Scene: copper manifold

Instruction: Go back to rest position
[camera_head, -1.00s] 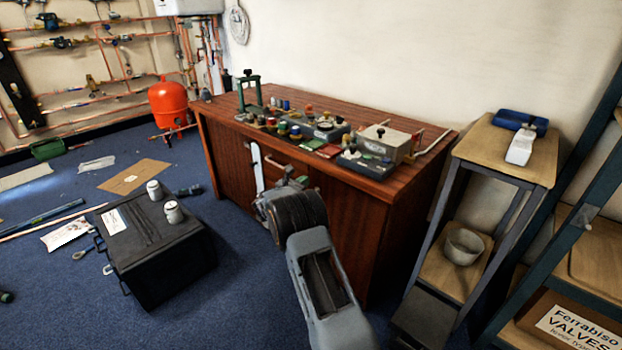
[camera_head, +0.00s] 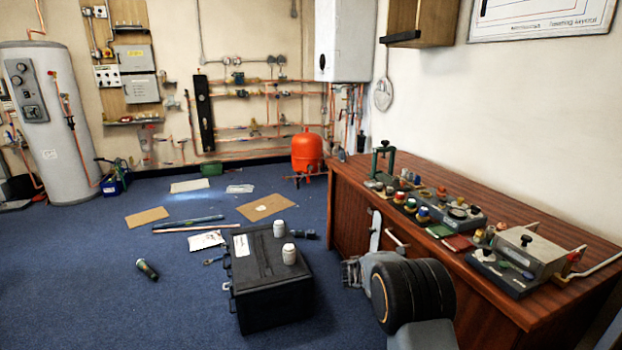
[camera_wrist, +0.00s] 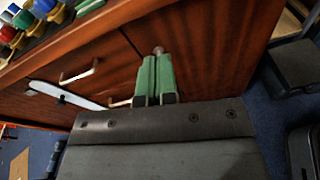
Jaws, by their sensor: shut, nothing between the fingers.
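My gripper (camera_wrist: 155,78) shows in the wrist view as two green fingers side by side, shut with nothing between them. It points at the wooden front of the workbench, and a rounded knob-like spot shows just beyond the fingertips. In the head view my arm reaches up from the bottom right, beside the workbench (camera_head: 340,200). The gripper end is partly hidden there behind my own dark wrist. I cannot tell the exact gap between the fingers and the bench front.
A black case (camera_head: 262,300) with two white jars (camera_head: 289,254) stands on the floor left of my arm. Valve equipment (camera_head: 450,212) covers the bench top. An orange tank (camera_head: 307,152) stands behind. Cardboard sheets and tools lie on the blue floor; the left foreground is mostly clear.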

